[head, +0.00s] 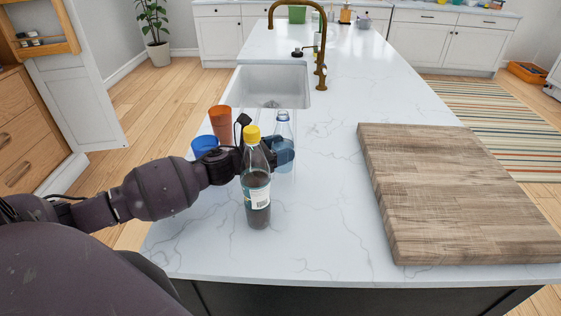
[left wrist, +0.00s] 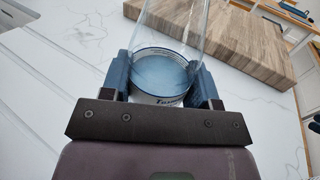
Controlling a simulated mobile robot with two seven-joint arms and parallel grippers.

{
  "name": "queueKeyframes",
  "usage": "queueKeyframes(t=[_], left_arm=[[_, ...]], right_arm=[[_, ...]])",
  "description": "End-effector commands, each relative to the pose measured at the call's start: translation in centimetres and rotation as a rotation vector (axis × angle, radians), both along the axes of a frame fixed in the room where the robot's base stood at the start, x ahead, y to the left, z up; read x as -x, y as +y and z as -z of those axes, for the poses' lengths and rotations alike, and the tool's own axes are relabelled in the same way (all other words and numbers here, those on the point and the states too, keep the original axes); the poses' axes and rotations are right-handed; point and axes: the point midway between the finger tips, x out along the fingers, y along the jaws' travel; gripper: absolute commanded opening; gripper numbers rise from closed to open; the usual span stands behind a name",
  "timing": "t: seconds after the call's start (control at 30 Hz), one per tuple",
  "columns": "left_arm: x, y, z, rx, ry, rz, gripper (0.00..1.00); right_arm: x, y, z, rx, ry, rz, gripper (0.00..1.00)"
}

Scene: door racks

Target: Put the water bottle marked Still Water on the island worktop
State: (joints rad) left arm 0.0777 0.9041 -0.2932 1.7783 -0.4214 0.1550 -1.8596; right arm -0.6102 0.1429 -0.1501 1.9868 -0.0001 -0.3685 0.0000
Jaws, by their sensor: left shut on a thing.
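A clear, bluish water bottle (head: 284,129) is upright over the island worktop (head: 330,215), behind a yellow-capped bottle. My left gripper (head: 282,152) is shut on it. In the left wrist view the same bottle (left wrist: 170,70) sits between the two blue finger pads of my left gripper (left wrist: 163,85). Its label is only partly seen and I cannot read it fully. The yellow-capped bottle (head: 257,190) has dark contents and stands in front of my gripper. I cannot tell whether the held bottle's base touches the worktop. My right gripper is not in view.
An orange cup (head: 221,124) and a blue cup (head: 204,146) stand left of the bottles. A sink (head: 272,84) with a brass tap (head: 320,62) lies behind. A thick wooden board (head: 450,190) fills the right side. The worktop between the bottles and the board is clear.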

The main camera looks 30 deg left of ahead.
Motion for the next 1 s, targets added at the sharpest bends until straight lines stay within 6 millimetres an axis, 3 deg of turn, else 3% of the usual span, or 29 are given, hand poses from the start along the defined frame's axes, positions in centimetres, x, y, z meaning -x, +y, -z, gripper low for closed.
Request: queueKeyframes(t=[0.3,0.77,0.8,0.93,1.0], left_arm=[[0.0,0.0,3.8,0.003,0.002,-0.001,0.23],[0.0,0.0,4.4,0.002,0.001,0.0,0.23],[0.0,0.0,4.3,0.001,0.002,0.0,0.6],[0.0,0.0,4.3,0.001,0.002,0.0,0.8],[0.0,0.0,4.3,0.001,0.002,0.0,0.81]], right_arm=[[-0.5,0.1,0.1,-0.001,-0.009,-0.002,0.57],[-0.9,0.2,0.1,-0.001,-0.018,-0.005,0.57],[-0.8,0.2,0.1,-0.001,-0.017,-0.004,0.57],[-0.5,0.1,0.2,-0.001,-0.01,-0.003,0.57],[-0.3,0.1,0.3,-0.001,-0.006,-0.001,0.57]])
